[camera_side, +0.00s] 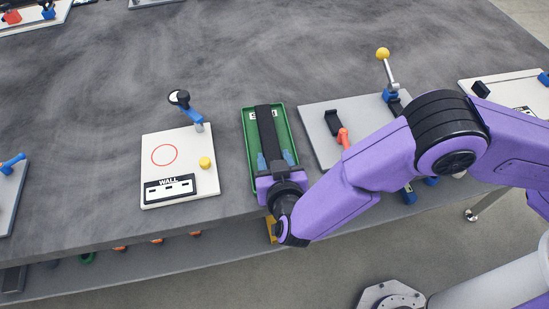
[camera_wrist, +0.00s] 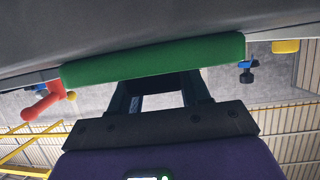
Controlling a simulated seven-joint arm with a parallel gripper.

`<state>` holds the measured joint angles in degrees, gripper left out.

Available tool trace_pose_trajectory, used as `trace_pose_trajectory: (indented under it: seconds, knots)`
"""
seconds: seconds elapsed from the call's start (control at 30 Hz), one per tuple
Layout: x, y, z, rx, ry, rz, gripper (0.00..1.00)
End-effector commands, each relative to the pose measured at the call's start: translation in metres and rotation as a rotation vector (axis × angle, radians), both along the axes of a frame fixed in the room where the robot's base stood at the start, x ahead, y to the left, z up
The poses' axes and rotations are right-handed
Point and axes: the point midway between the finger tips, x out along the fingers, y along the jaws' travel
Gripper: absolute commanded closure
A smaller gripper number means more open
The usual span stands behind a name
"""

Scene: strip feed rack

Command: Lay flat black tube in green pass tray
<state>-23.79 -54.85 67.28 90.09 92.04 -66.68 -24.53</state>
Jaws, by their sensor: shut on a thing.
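The green pass tray (camera_side: 247,124) lies on the grey table in the middle of the side view. The black tube (camera_side: 267,131) lies lengthwise over the tray, within its outline, its far end at the tray's far edge. My gripper (camera_side: 275,158) is over the tray's near half, its bluish fingers on either side of the tube, shut on it. I cannot tell whether the tube touches the tray floor. In the wrist view the tray's green wall (camera_wrist: 150,60) crosses in front of my gripper (camera_wrist: 163,88) and hides the fingertips; the tube is not discernible there.
Left of the tray is a white board (camera_side: 180,170) with a red ring, a yellow knob and a "WALL" label. To the right is a grey board (camera_side: 316,140) with a black clip, a red part and a yellow-ball lever (camera_side: 383,54). The table behind the tray is clear.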

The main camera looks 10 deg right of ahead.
Motion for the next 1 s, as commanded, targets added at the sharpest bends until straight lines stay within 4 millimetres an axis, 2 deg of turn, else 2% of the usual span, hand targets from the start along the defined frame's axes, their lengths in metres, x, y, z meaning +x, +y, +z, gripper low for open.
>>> trace_pose_trajectory:
  seconds: [0.13, 0.17, 0.2, 0.23, 0.53, 0.67, 0.77, 1.0]
  knots:
    - [0.0, 0.0, -0.002, 0.0, -0.003, 0.0, 1.0]
    - [0.0, 0.0, -0.002, 0.001, -0.003, 0.0, 0.44]
    - [0.0, 0.0, -0.001, 0.001, -0.002, 0.0, 0.31]
    - [0.0, 0.0, -0.002, 0.001, -0.002, 0.0, 0.24]
    - [-0.001, 0.0, -0.003, -0.001, 0.002, -0.001, 0.24]
    - [-0.009, 0.001, 0.001, 0.0, 0.001, 0.001, 0.24]
    - [-0.023, 0.003, 0.007, 0.0, 0.001, 0.004, 0.24]
    - [-0.068, 0.006, 0.026, 0.002, 0.0, 0.004, 0.24]
